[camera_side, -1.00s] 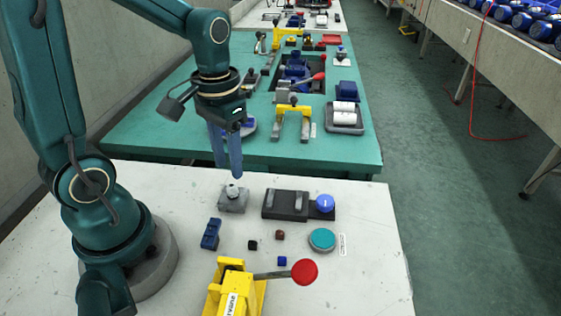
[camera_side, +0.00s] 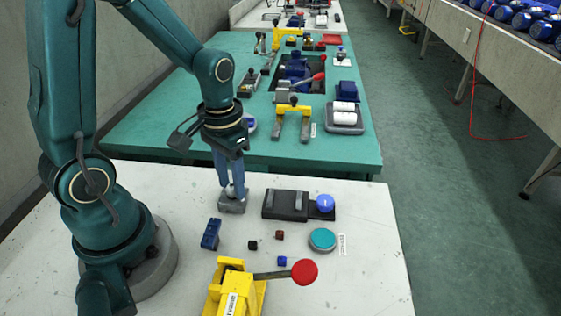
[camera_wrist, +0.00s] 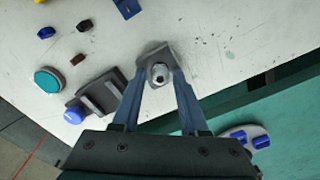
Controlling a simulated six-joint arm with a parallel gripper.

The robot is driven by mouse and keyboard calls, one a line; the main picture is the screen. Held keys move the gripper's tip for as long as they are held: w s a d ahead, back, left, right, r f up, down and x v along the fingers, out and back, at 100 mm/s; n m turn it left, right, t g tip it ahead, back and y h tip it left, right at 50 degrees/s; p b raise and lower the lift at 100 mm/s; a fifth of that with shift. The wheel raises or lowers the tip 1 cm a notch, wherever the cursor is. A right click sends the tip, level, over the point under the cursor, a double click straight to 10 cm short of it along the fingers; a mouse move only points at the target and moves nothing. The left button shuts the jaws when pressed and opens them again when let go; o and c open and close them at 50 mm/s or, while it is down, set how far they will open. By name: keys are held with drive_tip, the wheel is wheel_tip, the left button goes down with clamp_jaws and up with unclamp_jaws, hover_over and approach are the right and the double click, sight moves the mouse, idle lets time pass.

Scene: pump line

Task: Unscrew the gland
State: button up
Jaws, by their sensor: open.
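The gland (camera_wrist: 160,72) is a small metal fitting standing on a grey block (camera_side: 232,206) on the white table. In the wrist view the block (camera_wrist: 152,52) shows behind and around the gland. My gripper (camera_side: 233,194) is lowered over the block in the side view, its two blue fingers pointing down. In the wrist view the fingers of my gripper (camera_wrist: 157,80) lie on either side of the gland, apart from each other. They hide most of the gland in the side view. I cannot tell whether either finger touches it.
Right of the block is a dark fixture (camera_side: 285,204) with a blue knob (camera_side: 325,203). The table's right side is clear.

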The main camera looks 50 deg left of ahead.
drive_tip(key=shift+c, duration=0.3)
clamp_jaws()
drive_tip(key=n, duration=0.7)
drive_tip(key=shift+o, duration=0.3)
unclamp_jaws()
drive_tip(key=shift+r, duration=0.1)
